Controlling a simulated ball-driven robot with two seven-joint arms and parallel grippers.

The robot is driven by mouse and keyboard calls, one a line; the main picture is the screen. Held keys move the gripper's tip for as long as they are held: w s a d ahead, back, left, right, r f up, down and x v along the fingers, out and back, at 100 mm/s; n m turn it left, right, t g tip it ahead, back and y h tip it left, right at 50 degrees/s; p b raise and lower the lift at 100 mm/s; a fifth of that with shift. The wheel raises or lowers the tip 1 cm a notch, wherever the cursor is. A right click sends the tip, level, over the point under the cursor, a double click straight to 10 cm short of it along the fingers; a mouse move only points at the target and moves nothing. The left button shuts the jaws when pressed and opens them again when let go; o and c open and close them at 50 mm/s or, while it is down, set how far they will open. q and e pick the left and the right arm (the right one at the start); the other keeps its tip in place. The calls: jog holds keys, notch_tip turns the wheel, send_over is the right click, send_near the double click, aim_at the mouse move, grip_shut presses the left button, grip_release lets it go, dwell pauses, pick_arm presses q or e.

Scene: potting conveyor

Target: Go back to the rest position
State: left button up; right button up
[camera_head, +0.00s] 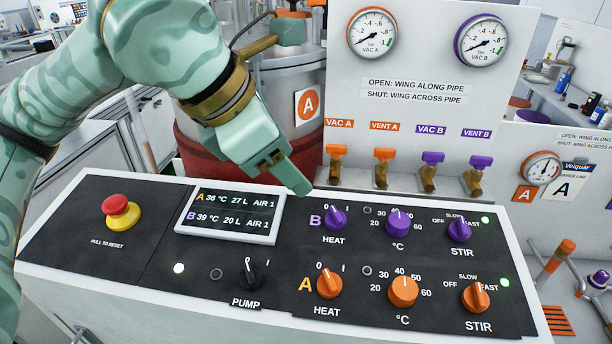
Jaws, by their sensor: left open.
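My left arm comes in from the left, and my left gripper (286,174) hangs above the back edge of the control panel (150,262). It is open, with nothing seen between its fingers. It points down and right, between the display (232,214) and the purple B heat knob (335,217), and looks apart from that knob. My right gripper is not in view.
The panel holds a red stop button (116,205), a black pump knob (251,274) and orange A knobs (403,291). Behind stand a tank marked A (285,85), orange and purple valves (384,166) and two gauges (372,34).

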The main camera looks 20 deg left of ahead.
pick_arm(q)
jog(key=shift+s+a+r, duration=0.2)
jog(key=shift+s+r, duration=0.15)
jog(key=shift+r, duration=0.25)
